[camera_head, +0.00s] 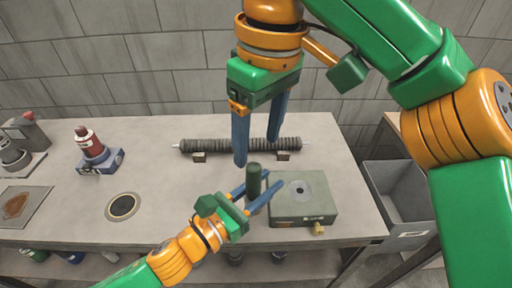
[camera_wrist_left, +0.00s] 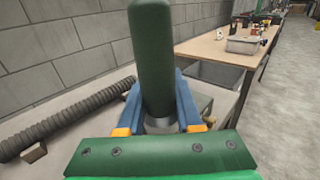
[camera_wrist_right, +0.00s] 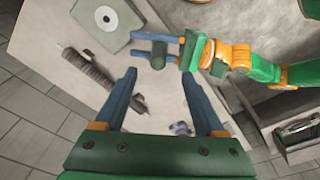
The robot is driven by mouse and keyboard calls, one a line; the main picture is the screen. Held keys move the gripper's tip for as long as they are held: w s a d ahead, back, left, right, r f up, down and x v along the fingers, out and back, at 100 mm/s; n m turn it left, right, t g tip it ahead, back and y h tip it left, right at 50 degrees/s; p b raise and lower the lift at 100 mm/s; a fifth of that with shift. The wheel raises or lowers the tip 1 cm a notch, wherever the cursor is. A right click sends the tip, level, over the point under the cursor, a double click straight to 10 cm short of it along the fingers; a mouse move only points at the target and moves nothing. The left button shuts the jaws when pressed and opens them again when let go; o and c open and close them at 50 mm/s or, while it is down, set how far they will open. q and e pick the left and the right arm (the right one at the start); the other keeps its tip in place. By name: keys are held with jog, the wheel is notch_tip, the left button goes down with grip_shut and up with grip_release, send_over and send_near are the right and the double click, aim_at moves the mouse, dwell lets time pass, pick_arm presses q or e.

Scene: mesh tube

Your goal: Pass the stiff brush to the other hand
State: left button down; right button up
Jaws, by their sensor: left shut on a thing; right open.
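The stiff brush shows as a dark green upright cylinder (camera_head: 254,181), and its bristles cannot be made out. My left gripper (camera_head: 259,192) is shut on it above the bench, near the green box. In the left wrist view the brush (camera_wrist_left: 152,55) rises between the blue fingers (camera_wrist_left: 158,105). My right gripper (camera_head: 257,152) is open, pointing down, above and behind the brush, and its fingers hold nothing. In the right wrist view the brush (camera_wrist_right: 158,55) appears just beyond the gap between the open fingertips (camera_wrist_right: 158,73), apart from them.
A ribbed dark mesh tube (camera_head: 225,145) lies on small supports behind the grippers. A green box (camera_head: 320,208) with a round opening stands to the right. A red bottle in a blue holder (camera_head: 100,160) and a round dark inset (camera_head: 122,207) are left. A grey bin (camera_head: 408,236) stands beyond the bench's right edge.

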aim_at(253, 178)
jog(key=f, duration=0.7)
jog(key=w+f, duration=0.1)
jog(key=f, duration=0.2)
jog(key=shift+w+a+f, duration=0.1)
jog(key=shift+a+f, duration=0.15)
jog(key=shift+a, duration=0.15)
pick_arm(q)
jog(key=shift+w, duration=0.1)
pick_arm(e)
grip_shut()
pick_arm(q)
jog(key=c, duration=0.5)
grip_release()
